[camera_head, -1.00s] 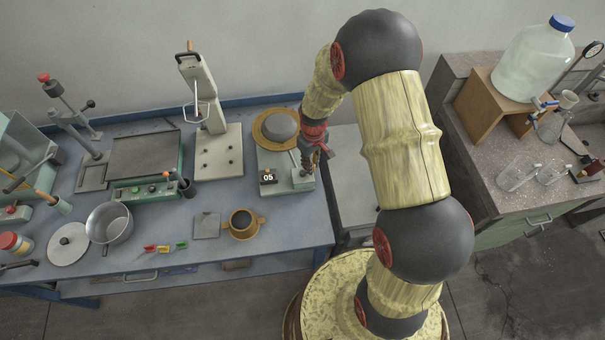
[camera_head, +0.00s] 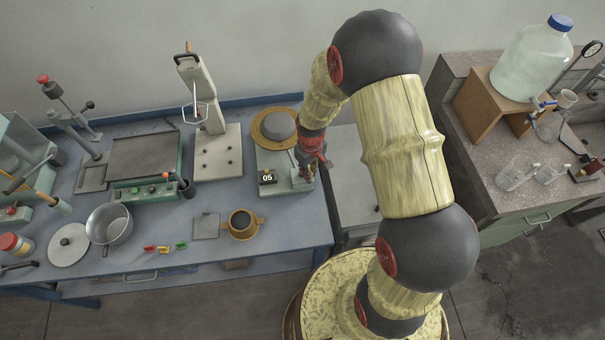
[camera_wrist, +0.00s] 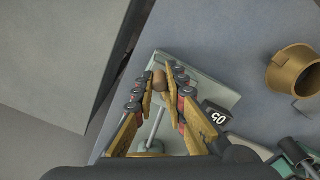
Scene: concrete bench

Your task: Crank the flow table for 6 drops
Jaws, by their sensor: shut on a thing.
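The flow table (camera_head: 268,158) is a pale grey-green box at the right end of the blue bench, with a round brass-rimmed top (camera_head: 262,131). Its small black counter (camera_head: 267,177) reads 05; the counter also shows upside down in the wrist view (camera_wrist: 217,116). My gripper (camera_head: 308,172) is at the table's right side. In the wrist view, my gripper (camera_wrist: 161,78) is shut on the brown crank knob (camera_wrist: 159,81), which sits between the fingertips. A grey crank rod (camera_wrist: 153,128) shows below the knob. The fingers partly hide the crank.
A brass mould with two handles (camera_head: 243,230) and a grey square plate (camera_head: 206,226) lie in front of the flow table. A tall white stand (camera_head: 215,150) is to its left. A lower grey surface (camera_head: 352,172) lies to the right.

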